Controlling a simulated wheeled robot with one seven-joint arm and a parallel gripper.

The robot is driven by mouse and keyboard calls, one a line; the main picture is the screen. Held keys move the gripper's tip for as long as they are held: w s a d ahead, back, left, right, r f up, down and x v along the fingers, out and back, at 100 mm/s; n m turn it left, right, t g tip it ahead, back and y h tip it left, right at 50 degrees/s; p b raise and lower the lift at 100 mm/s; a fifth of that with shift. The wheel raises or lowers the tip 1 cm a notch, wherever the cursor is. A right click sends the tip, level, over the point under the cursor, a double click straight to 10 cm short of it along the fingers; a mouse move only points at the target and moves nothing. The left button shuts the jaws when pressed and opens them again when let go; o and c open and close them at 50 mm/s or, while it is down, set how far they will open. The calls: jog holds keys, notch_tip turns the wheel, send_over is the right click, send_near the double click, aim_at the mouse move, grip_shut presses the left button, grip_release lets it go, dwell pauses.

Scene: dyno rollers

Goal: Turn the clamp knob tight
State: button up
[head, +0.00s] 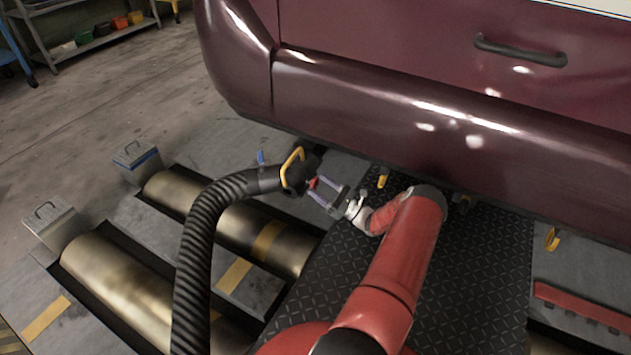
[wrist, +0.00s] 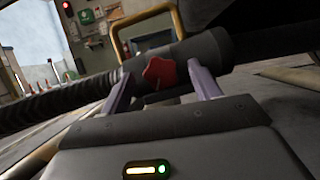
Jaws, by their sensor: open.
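The red clamp knob (wrist: 160,72) shows in the wrist view on the dark nozzle (wrist: 208,52) at the end of a black ribbed hose. In the head view only a small red bit of the knob (head: 313,183) shows beside the nozzle (head: 298,173). My gripper (wrist: 160,85) is open, with one pale finger on each side of the knob and gaps between. In the head view my gripper (head: 318,190) reaches up to the nozzle from the right. I cannot tell whether the fingers touch the nozzle.
The black hose (head: 197,245) arches down in front of the metal rollers (head: 120,275). A yellow handle (head: 292,166) stands on the nozzle. The maroon vehicle (head: 400,90) overhangs close behind my arm. A shelf (head: 90,45) stands far left, beyond open floor.

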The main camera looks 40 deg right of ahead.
jog(key=shift+x, duration=1.25)
jog(key=c, duration=1)
